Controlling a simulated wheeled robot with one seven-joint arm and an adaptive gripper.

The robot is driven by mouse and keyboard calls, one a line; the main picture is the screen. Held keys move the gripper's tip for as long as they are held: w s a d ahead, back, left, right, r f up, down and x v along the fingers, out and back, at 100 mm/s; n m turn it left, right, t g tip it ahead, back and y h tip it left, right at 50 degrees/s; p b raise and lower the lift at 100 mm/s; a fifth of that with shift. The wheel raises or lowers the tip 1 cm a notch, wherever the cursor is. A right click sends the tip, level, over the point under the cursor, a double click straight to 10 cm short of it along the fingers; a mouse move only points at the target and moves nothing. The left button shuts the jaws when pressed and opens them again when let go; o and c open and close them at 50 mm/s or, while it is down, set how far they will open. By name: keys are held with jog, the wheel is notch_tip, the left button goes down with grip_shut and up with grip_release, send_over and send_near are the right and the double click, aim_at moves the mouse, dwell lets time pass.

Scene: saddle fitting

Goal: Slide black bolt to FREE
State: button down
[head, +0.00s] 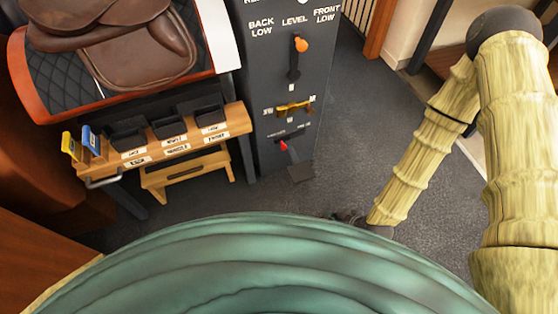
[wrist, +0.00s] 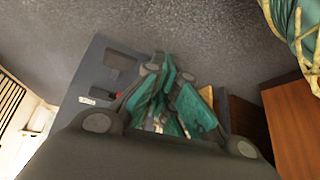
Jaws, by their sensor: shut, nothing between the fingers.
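The dark grey control panel (head: 268,100) stands upright at the top middle of the head view. Low on it is a small slot with a red-tipped piece (head: 284,146) and tiny lettering above. A dark block (head: 300,173) juts out below that. I cannot tell which dark part is the black bolt, and the word FREE is not readable. My gripper (head: 350,216) shows only partly in the head view, behind my green body, to the right of and apart from the panel. In the wrist view my gripper's green fingers (wrist: 172,95) are together and empty, partly covering the panel (wrist: 88,75).
Left are a wooden rack (head: 165,140) with black bins, a step stool (head: 188,176) and a saddle (head: 130,45). Grey floor (head: 345,120) is clear right of the panel.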

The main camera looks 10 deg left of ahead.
jog(key=w+a+f+n+t+y+b, duration=0.3)
jog(key=w+a+f+n+y+b, duration=0.2)
jog(key=w+a+n+b, duration=0.4)
jog(key=w+a+f+n+t+y+b, duration=0.3)
jog(key=w+a+n+b, duration=0.6)
jog(key=b, duration=0.7)
jog(key=shift+w+a+f+y, duration=0.45)
jog(key=shift+w+f+y, duration=0.25)
jog(key=shift+f+y, duration=0.65)
jog(key=shift+a, duration=0.1)
jog(key=w+a+b, duration=0.5)
jog(key=w+b, duration=0.1)
jog(key=w, duration=0.2)
